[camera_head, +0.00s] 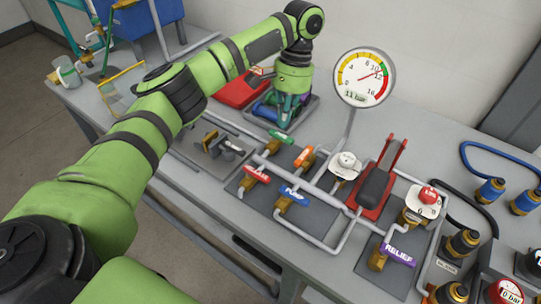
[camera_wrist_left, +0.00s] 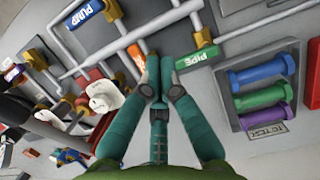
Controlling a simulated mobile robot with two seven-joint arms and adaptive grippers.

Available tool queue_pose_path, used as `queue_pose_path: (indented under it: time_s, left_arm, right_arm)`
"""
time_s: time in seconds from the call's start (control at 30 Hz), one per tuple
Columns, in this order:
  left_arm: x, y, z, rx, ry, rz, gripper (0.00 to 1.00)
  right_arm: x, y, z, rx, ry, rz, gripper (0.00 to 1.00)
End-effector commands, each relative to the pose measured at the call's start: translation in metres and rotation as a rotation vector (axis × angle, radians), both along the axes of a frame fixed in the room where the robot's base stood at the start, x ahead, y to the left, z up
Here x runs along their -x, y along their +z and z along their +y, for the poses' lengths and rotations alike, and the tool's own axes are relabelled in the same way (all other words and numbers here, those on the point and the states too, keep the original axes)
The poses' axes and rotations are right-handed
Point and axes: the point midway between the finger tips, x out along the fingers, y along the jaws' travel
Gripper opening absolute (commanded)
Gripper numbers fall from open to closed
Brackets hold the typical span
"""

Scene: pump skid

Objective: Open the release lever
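A red bracket with a long dark grey handle (camera_head: 376,186) stands on the skid in the head view, right of my left gripper. A purple handle marked RELIEF (camera_head: 398,255) sits at the front right. My left gripper (camera_head: 288,104) points down near the back of the bench. In the left wrist view its fingertips (camera_wrist_left: 158,66) are nearly together, with nothing seen between them. They lie between an orange handle (camera_wrist_left: 137,58) and a green PIPE handle (camera_wrist_left: 196,57). My right gripper is out of view.
A tray of coloured cylinders (camera_wrist_left: 262,95) lies near the left gripper. A round gauge (camera_head: 364,78) rises behind the pipes and a red-topped white fitting (camera_head: 424,202) stands right of the grey handle. Dark and blue couplings and hoses crowd the right.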

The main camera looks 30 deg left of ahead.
Motion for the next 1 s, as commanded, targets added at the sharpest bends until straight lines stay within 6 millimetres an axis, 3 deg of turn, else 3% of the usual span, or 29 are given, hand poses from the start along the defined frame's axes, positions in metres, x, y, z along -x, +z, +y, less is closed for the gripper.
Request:
queue_pose_path:
  time_s: [0.1, 0.27, 0.47, 0.7, 1.0]
  left_arm:
    - [0.000, -0.002, 0.000, 0.000, 0.001, 0.001, 0.00]
    - [0.004, -0.017, 0.001, 0.001, -0.001, 0.004, 0.00]
    - [0.014, -0.054, 0.002, 0.001, 0.000, 0.005, 0.00]
    - [0.027, -0.098, 0.005, -0.002, 0.001, 0.004, 0.00]
    - [0.058, -0.096, 0.010, -0.002, 0.000, 0.000, 0.00]
  right_arm:
    - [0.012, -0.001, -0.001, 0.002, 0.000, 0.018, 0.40]
    - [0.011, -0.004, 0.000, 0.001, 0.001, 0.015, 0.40]
    - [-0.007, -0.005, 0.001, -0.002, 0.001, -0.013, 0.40]
    - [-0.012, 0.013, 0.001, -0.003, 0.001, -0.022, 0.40]
    - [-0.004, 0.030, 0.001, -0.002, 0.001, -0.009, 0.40]
